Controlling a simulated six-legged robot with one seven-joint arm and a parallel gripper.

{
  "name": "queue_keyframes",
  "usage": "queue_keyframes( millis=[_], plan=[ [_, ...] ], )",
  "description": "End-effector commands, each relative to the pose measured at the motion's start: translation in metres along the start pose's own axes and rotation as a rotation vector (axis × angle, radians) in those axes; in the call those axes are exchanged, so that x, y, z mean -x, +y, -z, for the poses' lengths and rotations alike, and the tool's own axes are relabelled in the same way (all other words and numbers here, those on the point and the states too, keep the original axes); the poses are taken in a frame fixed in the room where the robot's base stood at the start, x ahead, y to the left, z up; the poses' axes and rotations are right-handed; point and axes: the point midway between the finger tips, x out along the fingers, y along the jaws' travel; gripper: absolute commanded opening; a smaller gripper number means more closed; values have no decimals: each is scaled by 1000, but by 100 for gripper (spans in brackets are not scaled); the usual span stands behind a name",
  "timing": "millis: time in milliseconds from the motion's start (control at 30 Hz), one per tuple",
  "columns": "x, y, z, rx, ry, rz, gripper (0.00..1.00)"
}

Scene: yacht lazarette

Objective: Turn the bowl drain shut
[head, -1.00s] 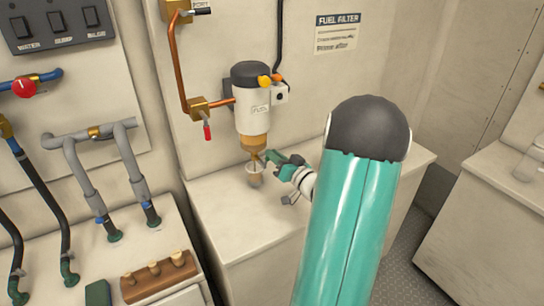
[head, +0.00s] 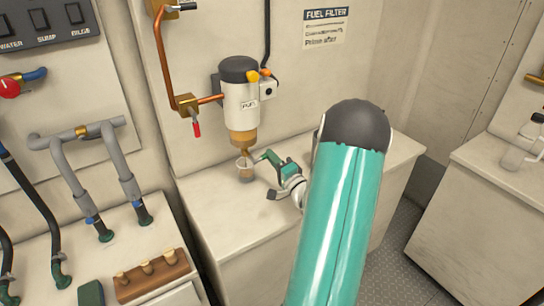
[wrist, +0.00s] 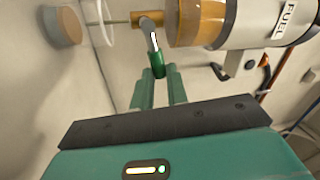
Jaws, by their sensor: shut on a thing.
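The fuel filter (head: 241,100) hangs on the wall with an amber bowl (head: 243,137) at its bottom. The bowl also shows in the wrist view (wrist: 198,22). Below it is the brass drain (wrist: 147,19), whose metal lever ends in a green grip (wrist: 157,66). My gripper (wrist: 158,84) is shut on this green grip, its fingers on either side. In the head view my gripper (head: 266,157) is just right of the drain. A clear cup (head: 245,171) with brownish contents stands under the drain. A thin line runs between drain and cup in the wrist view.
A copper pipe (head: 164,60) and a red-handled valve (head: 196,128) are left of the filter. Grey hoses (head: 110,160) and a wooden block with pegs (head: 150,275) are further left. The white bench top (head: 215,215) is clear around the cup.

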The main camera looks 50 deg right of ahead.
Motion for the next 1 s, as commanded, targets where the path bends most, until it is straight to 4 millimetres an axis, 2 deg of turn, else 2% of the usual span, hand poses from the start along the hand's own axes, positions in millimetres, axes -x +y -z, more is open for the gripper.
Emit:
queue_keyframes(
  millis=[400,933,967,1000],
  plan=[
    [3,11,-2,-193,40,-2,0],
    [4,12,-2,-215,44,-3,0],
    [4,12,-2,-215,44,-3,21],
    [4,12,-2,-215,44,-3,29]
  ],
)
